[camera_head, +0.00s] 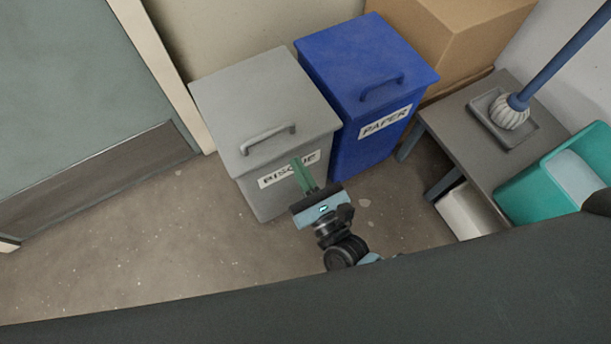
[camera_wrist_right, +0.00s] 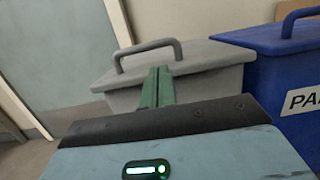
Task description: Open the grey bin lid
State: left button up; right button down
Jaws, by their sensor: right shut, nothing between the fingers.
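The grey bin (camera_head: 255,180) stands against the wall, with a label on its front that my gripper partly covers. Its grey lid (camera_head: 255,95) is shut and has a handle (camera_head: 268,137) near the front edge. The lid (camera_wrist_right: 200,58) and its arched handle (camera_wrist_right: 147,50) also show in the right wrist view. My right gripper (camera_head: 296,163) is shut and empty, with its green fingers in front of the bin, below and right of the handle. In the right wrist view the fingertips (camera_wrist_right: 159,70) appear just under the handle; I cannot tell whether they touch the bin. My left gripper is not in view.
A blue bin (camera_head: 365,75) labelled PAPER stands close on the right. Further right are a cardboard box (camera_head: 455,35), a low table (camera_head: 470,135) with a mop on a tray, and a teal bucket (camera_head: 560,180). A door (camera_head: 80,80) is on the left. The floor (camera_head: 150,240) before it is clear.

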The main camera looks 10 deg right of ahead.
aim_at(288, 151)
jog(key=shift+x, duration=2.75)
jog(key=shift+r, duration=0.1)
